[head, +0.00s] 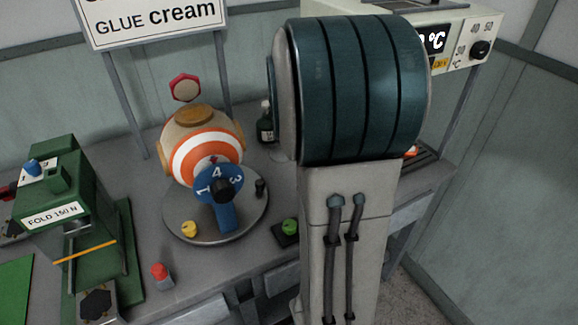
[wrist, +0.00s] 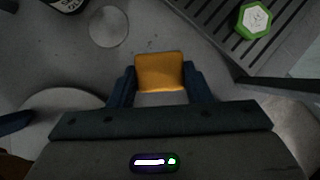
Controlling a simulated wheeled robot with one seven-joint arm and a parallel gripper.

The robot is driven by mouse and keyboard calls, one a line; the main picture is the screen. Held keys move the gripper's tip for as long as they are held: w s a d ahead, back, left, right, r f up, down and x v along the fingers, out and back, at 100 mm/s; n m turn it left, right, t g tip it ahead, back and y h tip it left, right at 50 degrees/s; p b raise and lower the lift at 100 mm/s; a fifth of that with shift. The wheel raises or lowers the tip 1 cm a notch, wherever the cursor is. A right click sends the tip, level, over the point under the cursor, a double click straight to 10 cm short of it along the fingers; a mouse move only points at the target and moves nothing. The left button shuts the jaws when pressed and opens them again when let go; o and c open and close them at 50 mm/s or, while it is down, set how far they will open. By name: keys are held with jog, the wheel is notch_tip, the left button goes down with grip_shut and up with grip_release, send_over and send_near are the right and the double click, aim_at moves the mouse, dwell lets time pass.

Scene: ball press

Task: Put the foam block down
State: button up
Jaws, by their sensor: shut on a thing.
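The foam block (wrist: 160,69) is a yellow-orange square piece in the wrist view. My gripper (wrist: 160,86) is shut on it, with one dark blue finger at its left side and one at its right. Grey bench top shows around and beyond the block; I cannot tell how far the block is above it. In the head view my own arm fills the middle and hides the gripper and the block.
A pale round disc (wrist: 108,26) lies on the bench. A slatted grate (wrist: 222,30) bears a green hexagonal piece (wrist: 254,19). In the head view, a turntable (head: 195,231) bears an orange-and-white ball (head: 200,158). A green press (head: 82,225) stands left.

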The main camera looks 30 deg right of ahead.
jog(key=shift+w+f, duration=0.25)
notch_tip(320, 180, down, 10)
jog(key=shift+r+b, duration=0.2)
jog(key=shift+b, duration=1.05)
jog(key=shift+r, duration=0.1)
jog(key=o, duration=0.5)
jog(key=shift+c, duration=0.2)
jog(key=o, duration=0.4)
